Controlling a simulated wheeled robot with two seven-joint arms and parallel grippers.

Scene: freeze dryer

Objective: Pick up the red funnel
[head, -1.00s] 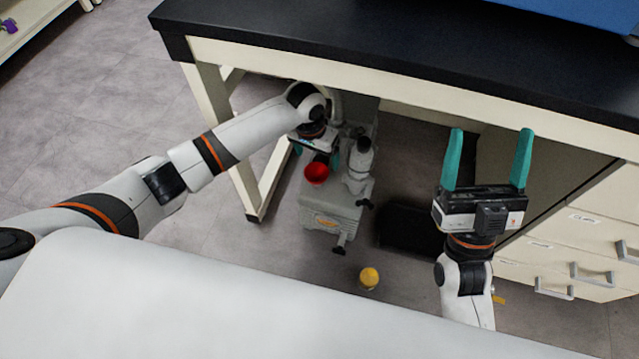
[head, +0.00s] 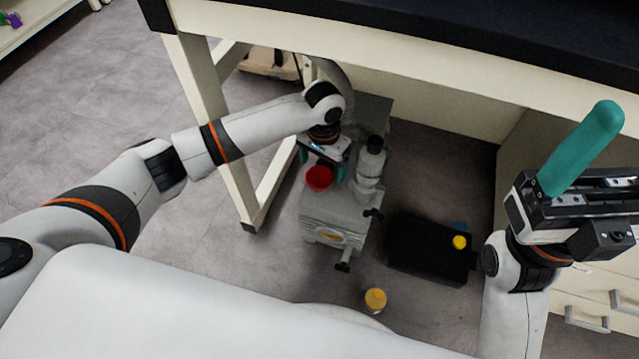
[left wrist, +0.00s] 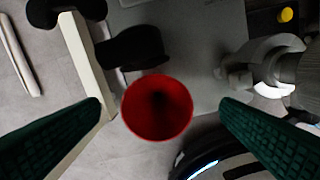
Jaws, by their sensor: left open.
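The red funnel (head: 319,178) sits on top of the grey vacuum pump (head: 325,213) under the bench in the head view. In the left wrist view the funnel (left wrist: 157,107) shows from above as a round red mouth with a dark centre. My left gripper (head: 322,168) is open at the funnel; in the left wrist view its green fingers (left wrist: 165,112) stand on either side of it, with gaps on both sides. What lies under the funnel is hidden. My right gripper (head: 600,165) is raised at the right of the head view, empty; one green finger shows clearly.
A grey cylinder (head: 370,165) on the pump stands close to the right of the funnel. The bench leg (head: 215,125) is to the left and the bench top overhangs. A black box (head: 425,255) and a bottle with a yellow cap (head: 375,299) are on the floor.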

